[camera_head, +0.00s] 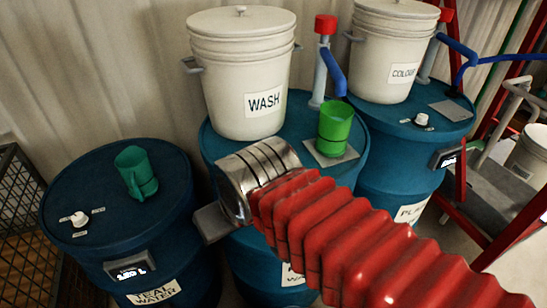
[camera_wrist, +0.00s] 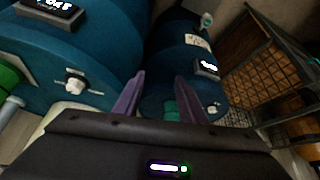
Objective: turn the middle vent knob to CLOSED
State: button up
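The middle vent knob (camera_wrist: 75,84) is a small white knob on the lid of the middle blue drum (camera_wrist: 60,50), at the left of the wrist view. Small labels by it are too blurred to read, and I cannot tell its setting. In the head view my arm hides it. My gripper (camera_wrist: 156,84) shows two purple fingers spread apart with nothing between them. The knob lies left of the fingers, apart from them. In the head view the silver wrist is over the front left of the middle drum (camera_head: 355,140); the fingers are hidden.
A WASH bucket (camera_head: 240,75), a green cup (camera_head: 334,128) and a red-topped pump (camera_head: 325,40) stand on the middle drum. The left drum (camera_head: 85,165) bears a teal cup (camera_head: 136,172) and white knob (camera_head: 79,218). The right drum has another knob (camera_head: 422,119). A wire cage (camera_head: 20,200) stands left.

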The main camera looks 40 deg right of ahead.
jog(key=shift+o, duration=1.1)
jog(key=shift+w+d+r+m, duration=0.3)
jog(key=shift+r+m, duration=0.05)
jog(key=shift+m, duration=0.05)
jog(key=w+d+r+m+g, duration=0.2)
jog(key=w+d+r+m, duration=0.1)
jog(key=d+m, duration=0.3)
jog(key=w+d+r+m+g, duration=0.1)
jog(key=w+d+r+m, duration=0.2)
jog(key=w+d+m, duration=0.2)
jog(key=w+d+r+m+g, duration=0.2)
jog(key=w+d+m, duration=0.3)
jog(key=d+m, duration=0.4)
jog(key=shift+d+r+g, duration=0.3)
jog(key=shift+r, duration=0.15)
jog(key=shift+w+f, duration=0.1)
jog(key=shift+f, duration=0.05)
notch_tip(320, 180, down, 14)
jog(key=shift+r, duration=0.2)
jog(key=shift+c, duration=0.2)
